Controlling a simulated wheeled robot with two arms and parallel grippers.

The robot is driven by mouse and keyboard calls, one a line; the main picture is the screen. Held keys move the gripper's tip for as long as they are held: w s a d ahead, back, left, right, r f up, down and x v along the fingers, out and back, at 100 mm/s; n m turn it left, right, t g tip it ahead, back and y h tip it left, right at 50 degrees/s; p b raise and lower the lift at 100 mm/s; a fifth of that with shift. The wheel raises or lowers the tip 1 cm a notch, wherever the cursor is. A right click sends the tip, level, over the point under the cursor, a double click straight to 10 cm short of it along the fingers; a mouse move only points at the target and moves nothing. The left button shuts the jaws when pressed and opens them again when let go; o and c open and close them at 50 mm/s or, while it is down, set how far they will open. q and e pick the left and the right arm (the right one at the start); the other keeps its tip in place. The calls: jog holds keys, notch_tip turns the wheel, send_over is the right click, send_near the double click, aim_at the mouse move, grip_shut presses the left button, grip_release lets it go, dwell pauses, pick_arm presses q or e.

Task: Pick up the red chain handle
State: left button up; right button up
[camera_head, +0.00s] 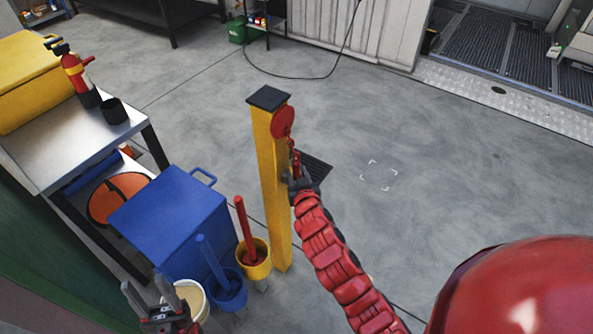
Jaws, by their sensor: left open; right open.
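The red chain handle (296,160) hangs beside a yellow post (270,185) with a black cap, below a red disc (283,121) on the post's side. My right gripper (296,179) is open at the lower end of the red handle, close to the post. It overlaps the handle's lower part, and I cannot tell whether they touch. My red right arm reaches up to it from the bottom. My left gripper (147,291) is open and empty at the bottom left, in front of a white bucket.
A blue box (172,222), a blue bucket (229,290) and a yellow bucket (255,262) stand left of the post. A metal table (62,145) holds a red extinguisher (76,72) and black cup (113,111). Floor right of the post is clear.

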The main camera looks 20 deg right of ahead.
jog(key=shift+w+f, duration=0.1)
jog(key=shift+w, duration=0.2)
grip_shut()
